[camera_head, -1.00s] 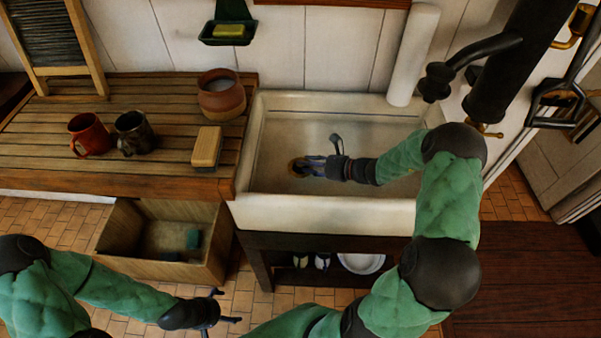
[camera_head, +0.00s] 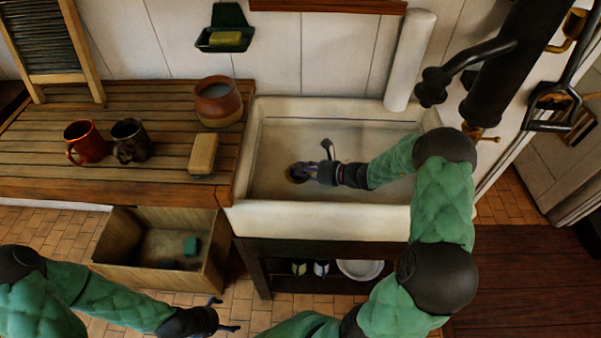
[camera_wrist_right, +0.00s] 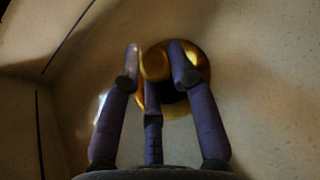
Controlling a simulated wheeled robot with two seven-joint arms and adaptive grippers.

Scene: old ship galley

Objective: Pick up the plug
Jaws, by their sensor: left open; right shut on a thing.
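The plug (camera_wrist_right: 154,66) is a small brass-coloured round piece in the right wrist view. It is between the fingers of my right gripper (camera_wrist_right: 157,60), which is shut on it. Behind it is the brass drain ring (camera_wrist_right: 196,54) with its dark hole, in the sink floor. I cannot tell how far the plug is from the drain. In the head view my right gripper (camera_head: 310,172) is low in the white sink (camera_head: 320,215), at the left part of its basin, and hides the plug. My left gripper (camera_head: 226,314) is open and empty, low over the tiled floor.
A wooden counter (camera_head: 100,185) left of the sink holds a red mug (camera_head: 86,142), a dark mug (camera_head: 131,140), a brown pot (camera_head: 218,102) and a brush (camera_head: 203,155). Below is an open wooden box (camera_head: 135,272). A black tap (camera_head: 465,68) is at the right.

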